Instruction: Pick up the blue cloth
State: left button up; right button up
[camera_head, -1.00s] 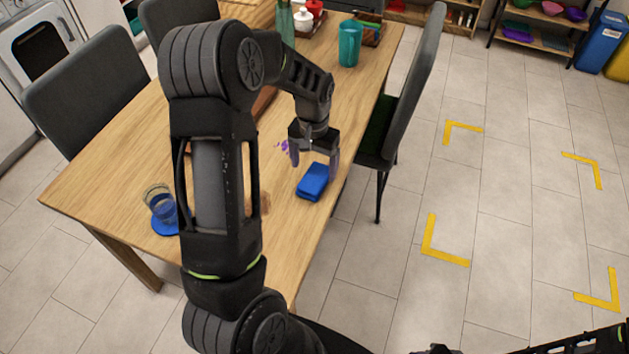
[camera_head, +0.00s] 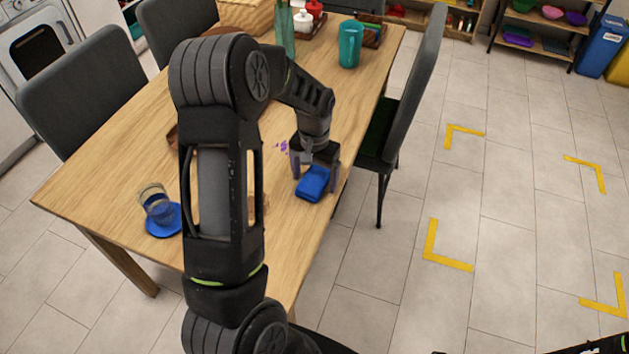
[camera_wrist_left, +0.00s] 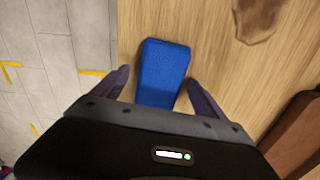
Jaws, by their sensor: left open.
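The blue cloth (camera_head: 313,184) is a small folded block lying on the wooden table near its right edge. It also shows in the left wrist view (camera_wrist_left: 163,72), between the fingers and reaching out past their tips. My left gripper (camera_head: 313,173) is open just above the cloth, with one finger to each side of it. In the left wrist view the left gripper (camera_wrist_left: 158,84) has a gap on either side of the cloth. The near end of the cloth is hidden behind the gripper body there. My right gripper is not in view.
A teal cup (camera_head: 350,44) and a vase (camera_head: 284,30) stand at the far end. A dark chair (camera_head: 412,85) stands close to the right edge. My left arm hides the table's middle.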

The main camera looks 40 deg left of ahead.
aim_at(315, 178)
pick_arm(q)
jog(key=shift+c, duration=0.2)
jog(key=c, duration=1.4)
jog(key=shift+r, duration=0.15)
notch_tip(315, 178, up, 10)
jog(key=shift+b, duration=0.45)
